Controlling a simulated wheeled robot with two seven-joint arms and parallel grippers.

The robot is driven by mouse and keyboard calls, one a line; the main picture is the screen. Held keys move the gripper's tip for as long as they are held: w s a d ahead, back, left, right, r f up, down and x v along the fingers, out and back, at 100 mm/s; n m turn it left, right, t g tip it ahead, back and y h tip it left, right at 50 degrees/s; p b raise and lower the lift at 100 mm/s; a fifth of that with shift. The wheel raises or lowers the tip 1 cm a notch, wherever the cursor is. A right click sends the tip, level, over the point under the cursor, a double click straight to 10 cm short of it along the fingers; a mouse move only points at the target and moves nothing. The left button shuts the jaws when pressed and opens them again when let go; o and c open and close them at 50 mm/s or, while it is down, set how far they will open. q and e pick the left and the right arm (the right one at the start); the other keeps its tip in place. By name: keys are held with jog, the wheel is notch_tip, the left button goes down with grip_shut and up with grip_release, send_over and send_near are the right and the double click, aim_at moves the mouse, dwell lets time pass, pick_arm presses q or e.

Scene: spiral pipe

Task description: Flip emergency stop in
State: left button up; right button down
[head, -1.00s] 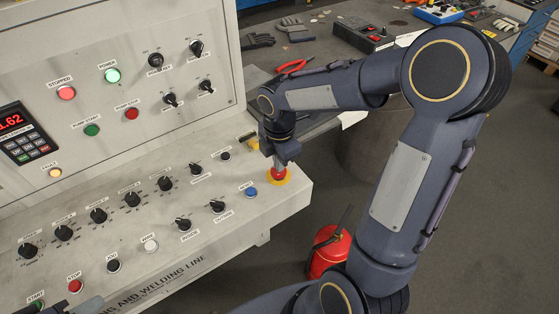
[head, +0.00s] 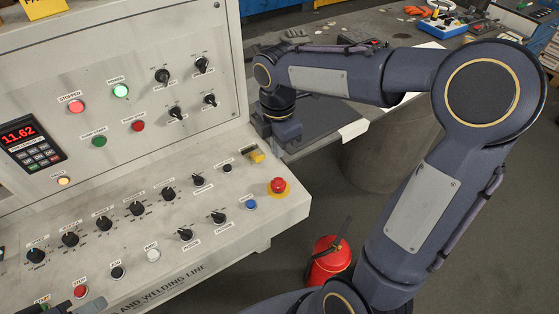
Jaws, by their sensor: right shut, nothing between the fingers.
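The emergency stop (head: 278,185) is a red mushroom button on a yellow ring, at the right end of the sloped control desk. It is in full view and nothing touches it. How deep it sits cannot be told. My right gripper (head: 287,146) points down, apart from the button, above and behind it in the picture, near the desk's back right corner. It is shut and empty. A dark part at the bottom left edge (head: 58,307), by the start button, may be my left gripper; its fingers cannot be made out.
The desk (head: 215,258) carries several black knobs, a blue button (head: 251,204) and a yellow piece (head: 257,156). The display (head: 19,133) reads 11.62. A red extinguisher (head: 328,262) stands on the floor.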

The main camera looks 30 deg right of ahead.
notch_tip(320, 180, up, 3)
jog(key=shift+d+f, duration=0.1)
jog(key=shift+s, duration=0.15)
dwell(0.4)
jog(key=s+a+f+m+t+y, duration=0.2)
jog(key=s+m+t, duration=0.3)
jog(key=s+m, duration=1.2)
jog(key=m+y, duration=0.1)
jog(key=m, duration=0.2)
jog(key=shift+s+a+m+y, duration=0.2)
jog(key=shift+s+m+y, duration=0.1)
jog(key=shift+s+y, duration=0.1)
jog(key=c, duration=2.1)
grip_release()
